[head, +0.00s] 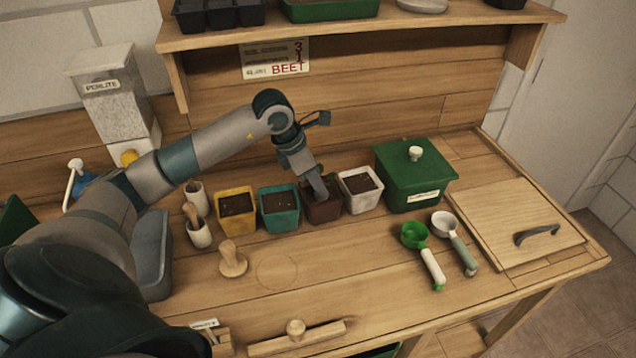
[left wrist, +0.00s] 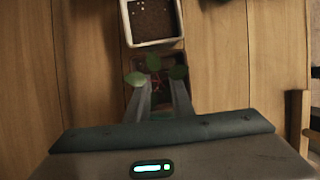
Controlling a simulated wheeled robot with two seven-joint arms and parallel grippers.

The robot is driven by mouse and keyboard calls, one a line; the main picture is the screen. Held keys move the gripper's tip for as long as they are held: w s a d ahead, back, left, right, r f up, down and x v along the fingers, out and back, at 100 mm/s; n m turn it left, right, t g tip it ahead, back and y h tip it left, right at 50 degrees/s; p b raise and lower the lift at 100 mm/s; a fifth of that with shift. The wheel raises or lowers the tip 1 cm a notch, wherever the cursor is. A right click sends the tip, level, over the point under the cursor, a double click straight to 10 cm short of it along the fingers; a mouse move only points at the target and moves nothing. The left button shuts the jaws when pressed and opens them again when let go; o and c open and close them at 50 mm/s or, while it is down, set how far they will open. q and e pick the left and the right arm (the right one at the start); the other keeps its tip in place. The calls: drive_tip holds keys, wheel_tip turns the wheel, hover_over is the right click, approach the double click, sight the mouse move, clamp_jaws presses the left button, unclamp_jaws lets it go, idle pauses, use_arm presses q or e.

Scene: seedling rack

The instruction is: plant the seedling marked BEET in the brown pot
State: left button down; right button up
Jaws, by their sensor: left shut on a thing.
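The brown pot (head: 325,214) stands on the bench between the teal pot and the white pot, with soil in it. My left gripper (head: 318,194) reaches down into its top from above. In the left wrist view the fingers (left wrist: 160,88) are shut on a seedling with green leaves (left wrist: 153,62) and reddish stems, over the brown pot. The fingers and leaves hide the seedling's base, so I cannot tell whether its roots are in the soil. No mark shows on the seedling. My right gripper is not in view.
Close by stand a yellow pot (head: 236,212), a teal pot (head: 280,216), a white pot (head: 361,201) and a green lidded box (head: 414,180). A card reading BEET (head: 275,59) hangs behind. The front middle is mostly clear.

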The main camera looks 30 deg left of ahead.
use_arm(q)
drive_tip(key=shift+f, duration=0.3)
idle(0.4)
drive_tip(key=c, duration=1.5)
unclamp_jaws()
drive_tip(key=shift+o, duration=0.2)
drive_tip(key=shift+r, duration=0.15)
drive_tip(key=shift+r+p, duration=0.9)
drive_tip(key=shift+r, duration=1.2)
drive_tip(key=shift+r+p, duration=0.9)
drive_tip(key=shift+r, duration=1.4)
